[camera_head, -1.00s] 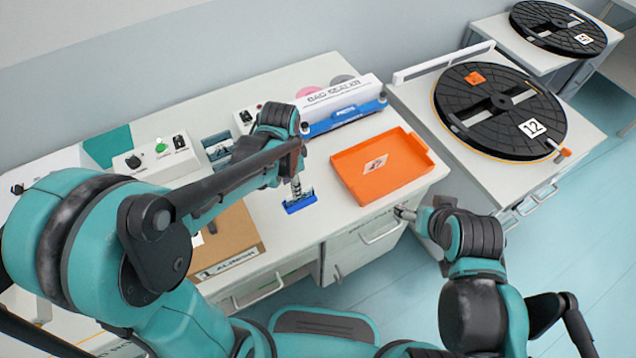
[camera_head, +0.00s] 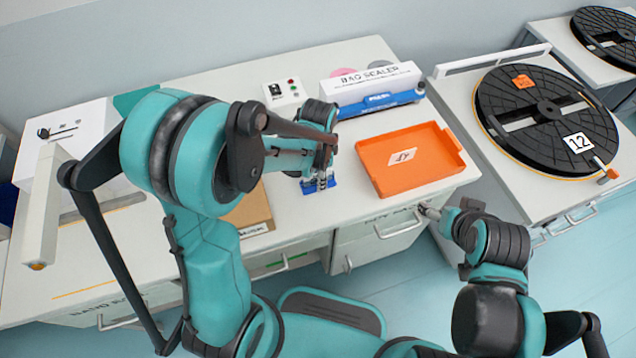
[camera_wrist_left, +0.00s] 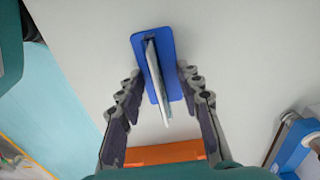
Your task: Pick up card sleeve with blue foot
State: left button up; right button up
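The card sleeve stands on its blue foot (camera_head: 321,187) on the white bench, left of the orange tray. In the left wrist view the sleeve (camera_wrist_left: 157,80) is a thin pale upright sheet rising from the flat blue foot (camera_wrist_left: 148,43). My left gripper (camera_head: 318,174) is down at the sleeve and hides most of it in the head view. In the left wrist view its fingers (camera_wrist_left: 160,82) are open, one on each side of the sleeve, with a gap visible at the left finger. My right gripper (camera_head: 430,210) is beside the bench's front edge; its finger opening is too small to tell.
The orange tray (camera_head: 450,178) with a label card lies right of the foot. Behind it stands the white and blue bag sealer (camera_head: 372,88). A brown board (camera_head: 252,212) lies left of my left gripper. A large black reel (camera_head: 545,112) lies on the right-hand table.

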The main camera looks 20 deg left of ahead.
pick_arm(q)
jog(key=shift+r, duration=0.1)
grip_shut()
jog(key=shift+r, duration=0.1)
